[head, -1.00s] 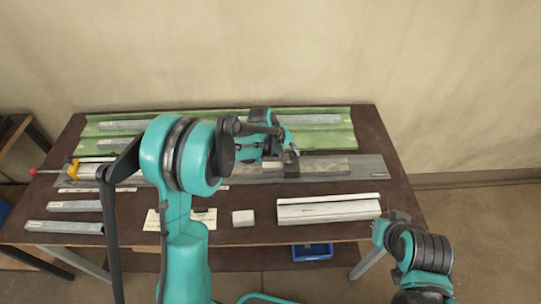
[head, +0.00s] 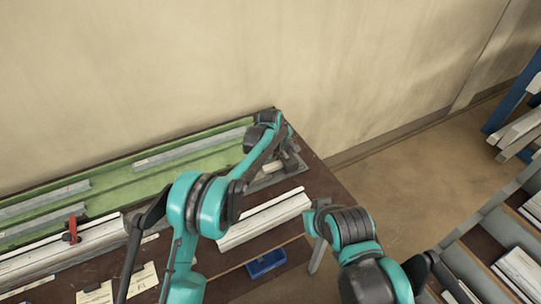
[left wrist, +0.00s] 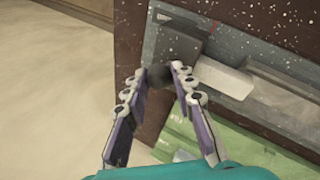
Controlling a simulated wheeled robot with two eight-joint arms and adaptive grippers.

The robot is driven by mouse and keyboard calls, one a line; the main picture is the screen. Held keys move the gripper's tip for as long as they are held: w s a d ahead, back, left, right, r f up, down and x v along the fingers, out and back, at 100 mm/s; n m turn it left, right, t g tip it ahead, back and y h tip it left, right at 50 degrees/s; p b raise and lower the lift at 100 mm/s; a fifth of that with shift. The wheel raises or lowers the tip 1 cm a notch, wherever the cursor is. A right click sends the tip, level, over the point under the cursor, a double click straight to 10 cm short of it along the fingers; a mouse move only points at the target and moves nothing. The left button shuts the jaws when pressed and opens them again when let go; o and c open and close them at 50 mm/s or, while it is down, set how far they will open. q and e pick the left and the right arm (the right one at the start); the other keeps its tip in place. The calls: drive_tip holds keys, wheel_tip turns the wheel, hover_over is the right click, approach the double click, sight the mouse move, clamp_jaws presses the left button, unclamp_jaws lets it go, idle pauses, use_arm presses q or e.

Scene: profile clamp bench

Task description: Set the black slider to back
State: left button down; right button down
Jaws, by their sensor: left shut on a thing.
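The black slider (left wrist: 180,40) is a dark block in the left wrist view, on a grey rail near the rail's end. A dark round knob (left wrist: 158,77) shows blurred between my left gripper's fingertips. My left gripper (left wrist: 158,72) is shut on this knob; it points down at the rail. In the head view my left gripper (head: 288,155) is at the bench's far right corner, where the arm partly hides the slider. My right gripper (head: 319,208) is seen poorly at the end of the right arm, in front of the bench's right edge; its fingers cannot be made out.
A green channel (head: 130,185) runs along the back. A white profile (head: 265,220) lies in front of my left gripper. A blue bin (head: 266,264) is below; racks (head: 500,240) stand right.

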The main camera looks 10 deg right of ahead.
sight(293, 156)
use_arm(q)
drive_tip(key=shift+w+d, duration=0.15)
drive_tip(key=shift+d, duration=0.5)
drive_tip(key=shift+w+d, duration=0.15)
drive_tip(key=shift+d, duration=0.45)
drive_tip(key=c, duration=1.2)
unclamp_jaws()
drive_tip(key=shift+d, duration=0.15)
drive_tip(key=shift+w, duration=0.1)
drive_tip(key=shift+r, duration=0.15)
drive_tip(key=v, duration=1.1)
drive_tip(key=shift+r, duration=0.3)
drive_tip(key=shift+a, duration=0.25)
